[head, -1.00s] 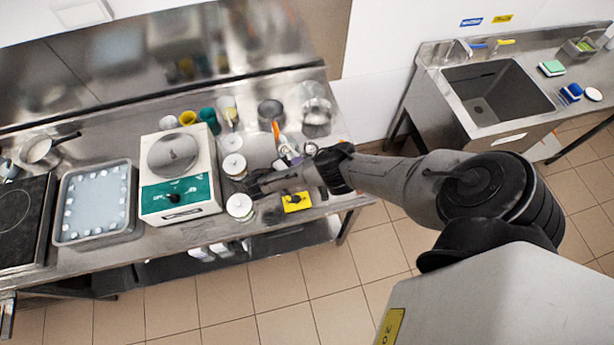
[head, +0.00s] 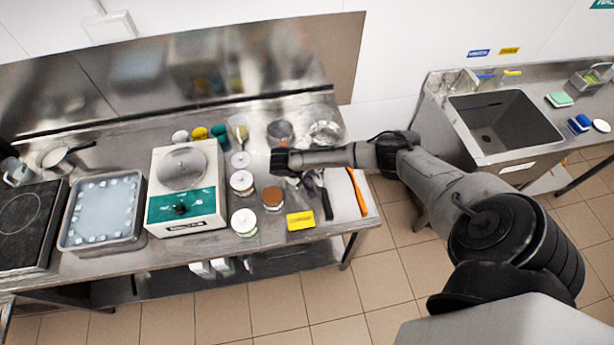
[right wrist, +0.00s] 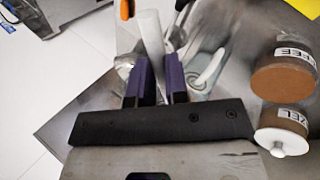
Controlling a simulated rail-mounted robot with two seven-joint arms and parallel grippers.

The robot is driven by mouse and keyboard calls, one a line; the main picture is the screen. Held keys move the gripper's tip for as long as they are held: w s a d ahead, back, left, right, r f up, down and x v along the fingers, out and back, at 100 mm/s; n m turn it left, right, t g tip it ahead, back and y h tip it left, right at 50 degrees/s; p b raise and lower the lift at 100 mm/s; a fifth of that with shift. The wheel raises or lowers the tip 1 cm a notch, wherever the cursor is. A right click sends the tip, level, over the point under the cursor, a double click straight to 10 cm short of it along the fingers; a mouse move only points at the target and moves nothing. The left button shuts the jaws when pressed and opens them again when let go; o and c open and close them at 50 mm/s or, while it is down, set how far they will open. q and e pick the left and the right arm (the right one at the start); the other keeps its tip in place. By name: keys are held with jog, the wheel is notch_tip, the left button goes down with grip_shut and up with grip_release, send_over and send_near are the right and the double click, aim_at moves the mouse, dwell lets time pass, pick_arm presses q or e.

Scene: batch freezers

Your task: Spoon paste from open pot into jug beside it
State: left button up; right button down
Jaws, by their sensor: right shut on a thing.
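The open pot (head: 272,197) with brown paste stands among white-lidded pots on the steel counter. It also shows in the right wrist view (right wrist: 283,82), with a label ending in "FEE". My right gripper (head: 280,162) is above the counter, behind the open pot. In the right wrist view its purple fingers (right wrist: 160,85) are shut on a slim, pale grey utensil (right wrist: 151,38), apparently a spoon; its far end is not clear. A clear vessel (head: 238,127), possibly the jug, stands behind the pots. My left gripper is not in view.
White-lidded pots (head: 244,222) stand left of the open pot. A yellow block (head: 300,221), a black-handled tool (head: 326,203) and an orange tool (head: 357,192) lie to the right.

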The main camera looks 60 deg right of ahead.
jog(key=shift+s+d+r+t+y+p, duration=0.15)
jog(key=shift+d+r+t+y+p, duration=0.15)
jog(key=shift+y, duration=0.4)
jog(key=shift+s+d+r+t+y+p, duration=0.1)
jog(key=shift+d+t+y+p, duration=0.1)
jog(key=shift+y+p, duration=0.4)
jog(key=shift+s+d+r+t+y+p, duration=0.1)
jog(key=shift+t+y+p, duration=0.1)
jog(key=shift+y+p, duration=0.4)
jog(key=shift+d+f+t+y, duration=0.2)
jog(key=shift+t+y, duration=0.1)
jog(key=shift+y, duration=0.4)
jog(key=shift+r+y+p, duration=0.6)
jog(key=shift+r+p, duration=0.35)
jog(key=shift+p, duration=0.15)
jog(key=shift+d+r+p, duration=0.1)
jog(key=shift+r+p, duration=0.15)
jog(key=shift+p, duration=0.05)
